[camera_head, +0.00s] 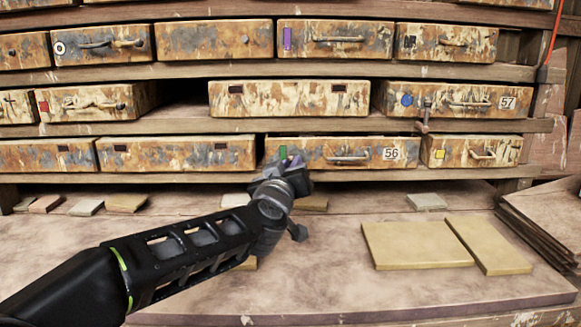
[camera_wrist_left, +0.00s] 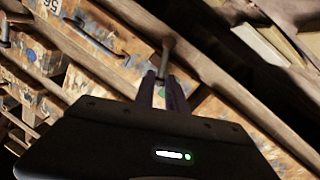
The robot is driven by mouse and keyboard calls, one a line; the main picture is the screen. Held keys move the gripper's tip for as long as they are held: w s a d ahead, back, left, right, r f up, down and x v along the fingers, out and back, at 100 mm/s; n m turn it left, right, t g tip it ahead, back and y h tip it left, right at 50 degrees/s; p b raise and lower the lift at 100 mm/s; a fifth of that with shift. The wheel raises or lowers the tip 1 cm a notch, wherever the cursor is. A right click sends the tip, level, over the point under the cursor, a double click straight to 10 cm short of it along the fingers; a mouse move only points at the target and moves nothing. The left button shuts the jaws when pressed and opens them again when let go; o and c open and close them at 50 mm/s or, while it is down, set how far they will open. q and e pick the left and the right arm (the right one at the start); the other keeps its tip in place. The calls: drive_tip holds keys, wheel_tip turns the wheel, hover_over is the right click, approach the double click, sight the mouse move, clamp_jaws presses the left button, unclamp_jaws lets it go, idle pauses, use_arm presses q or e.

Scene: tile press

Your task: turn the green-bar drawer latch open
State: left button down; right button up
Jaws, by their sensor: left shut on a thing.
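The green-bar drawer (camera_head: 313,148) is in the lower row in the head view, with a green bar (camera_head: 283,152) at its left, a handle and the number 56. It looks closed. My left gripper (camera_head: 292,162) is at its left end, just beside the green bar. In the left wrist view my two fingers (camera_wrist_left: 162,92) are closed on the drawer latch (camera_wrist_left: 167,53), a thin metal piece at the drawer front. In the head view the gripper hides the latch. The exact turn of the latch is hard to tell. My right gripper is in neither view.
Several other worn drawers fill the rack, among them the blue-dot drawer 57 (camera_head: 456,101) with its own latch (camera_head: 424,114). Pale yellow tiles (camera_head: 418,245) lie on the bench (camera_head: 330,285). A stack of boards (camera_head: 535,230) is at the right. The front of the bench is mostly clear.

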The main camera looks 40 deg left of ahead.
use_arm(q)
drive_tip(key=shift+f, duration=0.1)
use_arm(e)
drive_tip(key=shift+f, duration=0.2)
